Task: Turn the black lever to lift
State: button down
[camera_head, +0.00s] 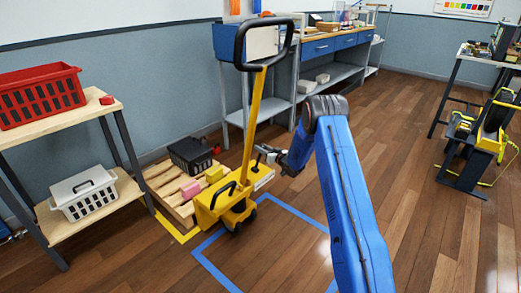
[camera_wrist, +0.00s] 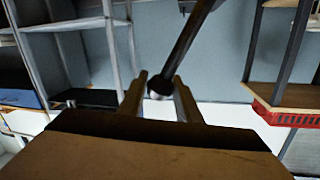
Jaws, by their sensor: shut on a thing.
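The yellow pallet jack (camera_head: 250,125) stands upright at the middle left, with a black loop handle (camera_head: 238,45) on top of its mast. My gripper (camera_head: 262,152) is just right of the mast, low down. In the wrist view, the black lever (camera_wrist: 193,42) comes in from the top as a straight rod with a round dark knob at its end. The knob sits between the two fingertips of my gripper (camera_wrist: 160,86), which are shut on it. In the head view the lever is too small to make out clearly at the gripper.
A wooden pallet (camera_head: 165,190) with a black crate (camera_head: 192,154) and small blocks lies left of the jack. A shelf with a red basket (camera_head: 40,95) and a white basket (camera_head: 84,193) stands at the left. A workbench (camera_head: 335,42) is behind.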

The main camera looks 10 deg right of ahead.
jog(key=shift+d, duration=0.15)
jog(key=c, duration=1.3)
grip_release()
jog(key=shift+f, duration=0.1)
jog(key=v, duration=1.7)
jog(key=shift+s, duration=0.2)
